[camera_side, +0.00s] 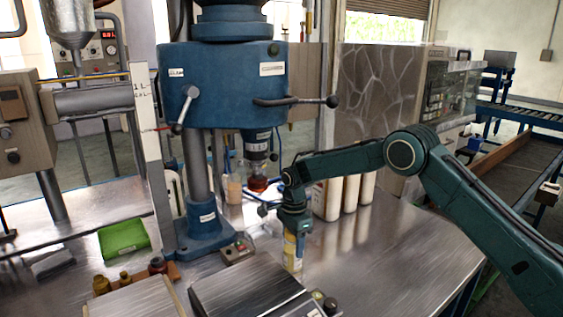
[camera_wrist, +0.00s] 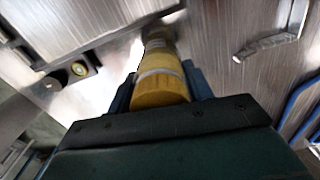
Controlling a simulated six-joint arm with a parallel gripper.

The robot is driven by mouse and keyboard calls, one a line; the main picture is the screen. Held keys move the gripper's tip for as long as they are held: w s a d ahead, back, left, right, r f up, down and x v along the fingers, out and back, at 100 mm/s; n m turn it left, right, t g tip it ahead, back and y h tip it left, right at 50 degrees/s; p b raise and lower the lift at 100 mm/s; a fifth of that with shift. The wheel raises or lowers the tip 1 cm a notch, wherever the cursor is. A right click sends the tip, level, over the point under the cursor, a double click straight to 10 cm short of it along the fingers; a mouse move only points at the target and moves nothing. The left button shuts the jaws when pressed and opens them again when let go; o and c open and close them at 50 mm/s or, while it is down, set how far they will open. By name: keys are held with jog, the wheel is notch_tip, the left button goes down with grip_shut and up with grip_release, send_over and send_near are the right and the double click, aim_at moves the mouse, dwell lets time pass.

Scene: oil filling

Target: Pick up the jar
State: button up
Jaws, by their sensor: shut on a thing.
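The jar (camera_side: 291,262) is a yellowish, clear container standing upright in the side view, with its lower part near or on the metal table. My gripper (camera_side: 294,228) comes down from above and is shut around the jar's upper part. In the wrist view the jar's yellow cap (camera_wrist: 160,88) sits between the jaws of my gripper (camera_wrist: 168,88). I cannot tell whether the jar's base touches the table.
A blue drill press (camera_side: 222,85) stands left of my gripper. Several white bottles (camera_side: 350,192) stand behind it. The metal table (camera_side: 400,250) is clear on the right.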

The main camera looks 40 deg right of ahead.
jog(key=shift+o, duration=0.2)
jog(key=shift+r, duration=5)
jog(key=shift+a+r, duration=0.1)
jog(key=s+a+r+n, duration=0.1)
jog(key=s+a+r, duration=0.2)
jog(key=a+r, duration=0.4)
jog(key=s+a+r, duration=0.3)
jog(key=a+r, duration=0.2)
jog(key=r, duration=0.5)
notch_tip(320, 180, down, 16)
jog(key=shift+w+f, duration=0.2)
jog(key=shift+w, duration=0.05)
jog(key=shift+a+f, duration=0.1)
jog(key=shift+f, duration=2)
jog(key=shift+f, duration=0.1)
